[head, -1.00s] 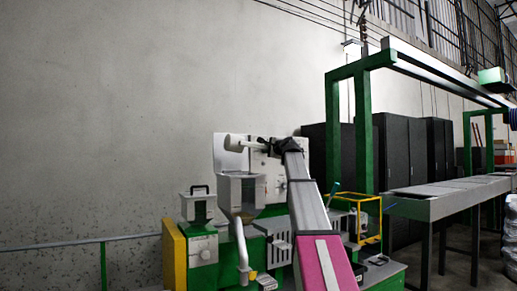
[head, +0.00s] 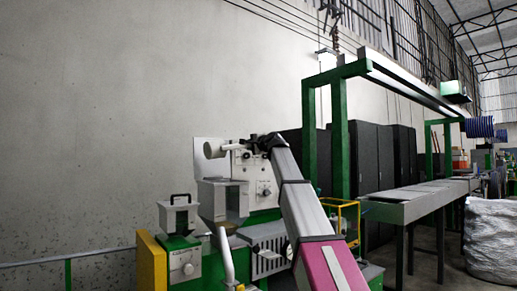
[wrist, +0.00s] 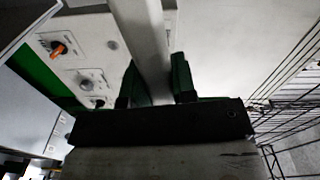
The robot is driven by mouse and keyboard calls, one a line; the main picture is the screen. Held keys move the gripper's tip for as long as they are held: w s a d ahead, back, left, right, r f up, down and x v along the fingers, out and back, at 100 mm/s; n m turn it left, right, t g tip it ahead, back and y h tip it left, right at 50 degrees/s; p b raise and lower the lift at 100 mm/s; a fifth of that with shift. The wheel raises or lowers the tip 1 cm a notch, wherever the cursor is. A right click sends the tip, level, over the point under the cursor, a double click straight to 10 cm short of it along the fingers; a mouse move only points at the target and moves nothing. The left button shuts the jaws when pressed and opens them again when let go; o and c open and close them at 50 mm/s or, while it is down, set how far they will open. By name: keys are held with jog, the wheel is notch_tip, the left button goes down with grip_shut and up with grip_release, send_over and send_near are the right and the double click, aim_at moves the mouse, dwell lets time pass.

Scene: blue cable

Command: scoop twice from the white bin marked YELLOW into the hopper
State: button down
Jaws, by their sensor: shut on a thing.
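My gripper (wrist: 155,85) shows in the wrist view with its two dark green fingers closed on a pale bar (wrist: 145,35), which looks like the scoop's handle. The bar runs up out of the wrist view. In the head view my gripper (head: 262,143) is small and dark, beside the upper front of the green and white machine. A grey box-like part (head: 222,200), possibly the hopper, is below. No bin marked YELLOW can be made out.
A yellow rail frame (head: 343,218) and a long grey bench (head: 415,200) are to the right. A wrapped silvery bale (head: 491,240) stands far right. Knobs on the machine's panel (wrist: 90,75) are close in the wrist view.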

jog(key=r+n, duration=0.1)
jog(key=r, duration=0.1)
jog(key=s+a+r+n, duration=0.1)
jog(key=r, duration=0.1)
jog(key=a+r+n, duration=0.1)
jog(key=n, duration=0.1)
jog(key=shift+s+a+r, duration=0.15)
jog(key=shift+s+r, duration=0.1)
jog(key=shift+r, duration=0.15)
jog(key=s+a+r+n, duration=0.7)
jog(key=s+a+n, duration=0.1)
jog(key=a+n, duration=0.35)
jog(key=shift+n, duration=0.35)
jog(key=shift+w+d+r, duration=0.15)
jog(key=shift+r, duration=1.05)
jog(key=shift+w+d+r, duration=0.15)
jog(key=shift+r, duration=1)
jog(key=shift+s, duration=0.15)
